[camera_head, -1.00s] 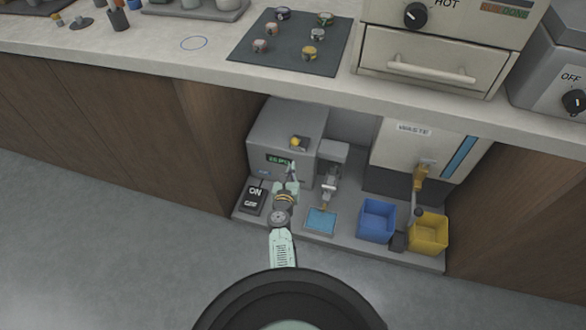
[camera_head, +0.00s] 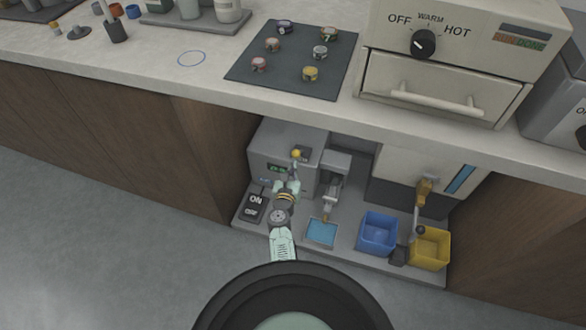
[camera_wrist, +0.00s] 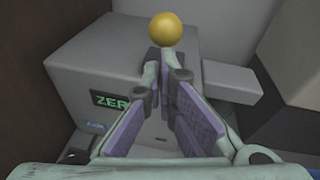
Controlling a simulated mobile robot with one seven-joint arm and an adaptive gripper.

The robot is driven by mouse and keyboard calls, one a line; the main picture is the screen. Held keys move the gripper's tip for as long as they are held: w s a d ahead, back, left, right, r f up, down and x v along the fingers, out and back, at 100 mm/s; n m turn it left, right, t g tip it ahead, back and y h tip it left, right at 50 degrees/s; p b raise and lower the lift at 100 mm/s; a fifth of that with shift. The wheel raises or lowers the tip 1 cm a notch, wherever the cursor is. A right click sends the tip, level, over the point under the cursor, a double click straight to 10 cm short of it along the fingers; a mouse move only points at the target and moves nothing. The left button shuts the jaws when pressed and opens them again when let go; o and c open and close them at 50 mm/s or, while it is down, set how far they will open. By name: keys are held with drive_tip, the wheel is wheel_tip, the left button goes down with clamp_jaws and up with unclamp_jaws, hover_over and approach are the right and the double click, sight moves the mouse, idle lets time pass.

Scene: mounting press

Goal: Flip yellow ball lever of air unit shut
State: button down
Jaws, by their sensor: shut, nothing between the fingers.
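The air unit (camera_head: 262,150) is a grey box on the low shelf under the counter. Its yellow ball lever (camera_head: 296,153) is at the top front edge, by a dark mount. In the wrist view the yellow ball (camera_wrist: 166,29) stands just beyond my fingertips, and its stem is mostly hidden behind them. The green display (camera_wrist: 121,101) starts with "ZER"; the rest is covered by a finger. My gripper (camera_head: 294,178) is shut and empty in front of the unit. In the wrist view its fingertips (camera_wrist: 165,68) are close below the ball; contact cannot be told.
Right of the unit are a small dispenser over a blue pad (camera_head: 321,231), a blue bin (camera_head: 378,234) and a yellow bin (camera_head: 430,248). An ON/OFF switch (camera_head: 254,208) is at the left. The counter (camera_head: 200,85) overhangs from above.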

sight(297, 152)
drive_tip(key=shift+r, duration=0.15)
drive_tip(key=shift+w+d+r+p, duration=0.1)
drive_tip(key=shift+w+r+p, duration=0.1)
drive_tip(key=shift+r+p, duration=0.15)
drive_tip(key=shift+w+r, duration=0.15)
drive_tip(key=shift+r, duration=0.05)
drive_tip(key=shift+w+d+r+p, duration=0.1)
drive_tip(key=shift+w+r+p, duration=0.15)
drive_tip(key=shift+r+p, duration=0.25)
drive_tip(key=shift+w+d+r+p, duration=0.1)
drive_tip(key=shift+w+r+p, duration=0.15)
drive_tip(key=shift+r+p, duration=0.25)
drive_tip(key=w+r+p, duration=0.1)
drive_tip(key=w+d+r+p, duration=0.1)
drive_tip(key=shift+w+r, duration=0.4)
drive_tip(key=shift+w+d+r+p, duration=0.15)
drive_tip(key=shift+w+d+r, duration=0.1)
drive_tip(key=shift+w, duration=0.35)
drive_tip(key=shift+w+d+r+p, duration=0.1)
drive_tip(key=shift+w+r+p, duration=0.15)
drive_tip(key=shift+w, duration=0.35)
drive_tip(key=shift+w+d+r+p, duration=0.1)
drive_tip(key=shift+w+d+r, duration=0.15)
drive_tip(key=shift+w, duration=0.35)
drive_tip(key=shift+r, duration=0.1)
drive_tip(key=shift+s, duration=0.1)
